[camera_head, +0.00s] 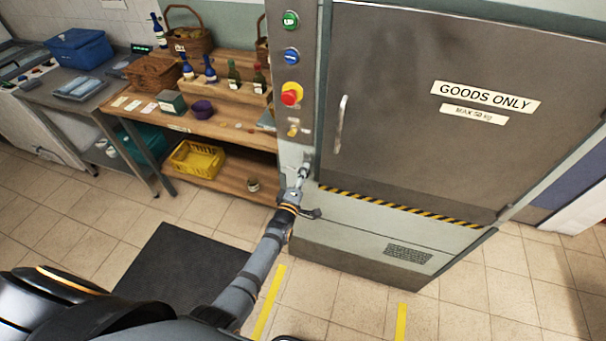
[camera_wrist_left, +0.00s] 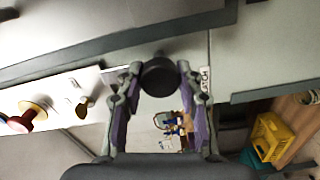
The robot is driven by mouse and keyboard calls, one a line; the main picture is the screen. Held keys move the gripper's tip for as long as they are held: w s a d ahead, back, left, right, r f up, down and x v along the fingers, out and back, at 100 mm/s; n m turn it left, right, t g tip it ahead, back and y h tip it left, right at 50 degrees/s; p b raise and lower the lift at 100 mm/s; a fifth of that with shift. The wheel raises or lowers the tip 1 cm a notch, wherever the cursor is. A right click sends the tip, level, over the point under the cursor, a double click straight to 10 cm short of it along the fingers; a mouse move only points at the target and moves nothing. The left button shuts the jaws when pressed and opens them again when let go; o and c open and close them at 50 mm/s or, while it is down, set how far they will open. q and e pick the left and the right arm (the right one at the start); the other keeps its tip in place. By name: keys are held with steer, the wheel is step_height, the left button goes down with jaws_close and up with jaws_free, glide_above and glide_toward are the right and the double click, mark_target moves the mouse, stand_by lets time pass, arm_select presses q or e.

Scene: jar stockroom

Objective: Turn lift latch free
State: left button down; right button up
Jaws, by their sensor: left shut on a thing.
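The goods lift is a grey cabinet with a brown-grey door (camera_head: 440,110), which looks shut and bears a "GOODS ONLY" sign. My left gripper (camera_head: 302,174) reaches the lower left of the lift front, beside the door's edge. In the left wrist view the gripper (camera_wrist_left: 161,92) has its fingers on both sides of the latch's dark round knob (camera_wrist_left: 160,75) and is shut on it. A small label (camera_wrist_left: 205,80) reading "LATCH" sits beside it. In the head view the gripper largely hides the latch. My right gripper is not in view.
A button panel with a green button (camera_head: 290,20), a blue button (camera_head: 291,56) and a red knob (camera_head: 291,94) is above my left gripper. A wooden shelf (camera_head: 225,122) with bottles and baskets stands left. A dark mat (camera_head: 180,270) lies on the tiled floor.

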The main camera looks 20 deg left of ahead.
arm_select(q)
steer(key=shift+n, duration=0.3)
steer(key=c, duration=0.8)
jaws_free()
steer(key=shift+c, duration=0.2)
steer(key=s, duration=1.2)
steer(key=shift+a, duration=0.25)
